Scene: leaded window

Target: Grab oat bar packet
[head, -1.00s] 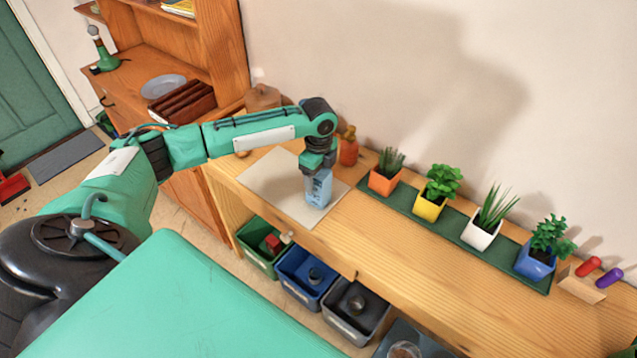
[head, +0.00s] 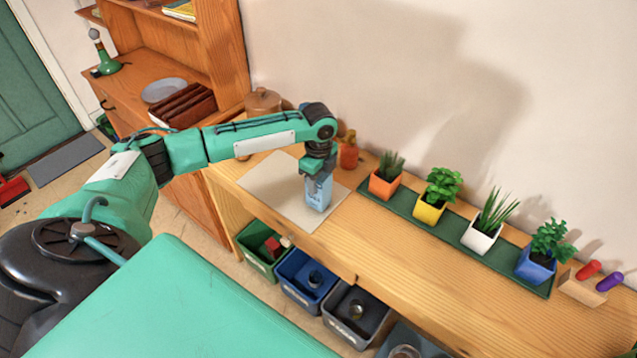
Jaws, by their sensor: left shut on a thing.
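A light blue packet (head: 318,196), which I take to be the oat bar packet, stands upright at the right part of a pale mat (head: 268,185) on the wooden counter. My left gripper (head: 318,178) comes down on it from above and is shut on its upper part. The fingers cover the top of the packet. I cannot tell whether its bottom touches the mat. My right gripper is not in view.
Several potted plants (head: 430,196) stand on a green strip to the right. An orange bottle (head: 349,152) and a brown pot (head: 263,103) are behind my arm. Open bins (head: 307,277) sit below the counter front. The mat's left part is clear.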

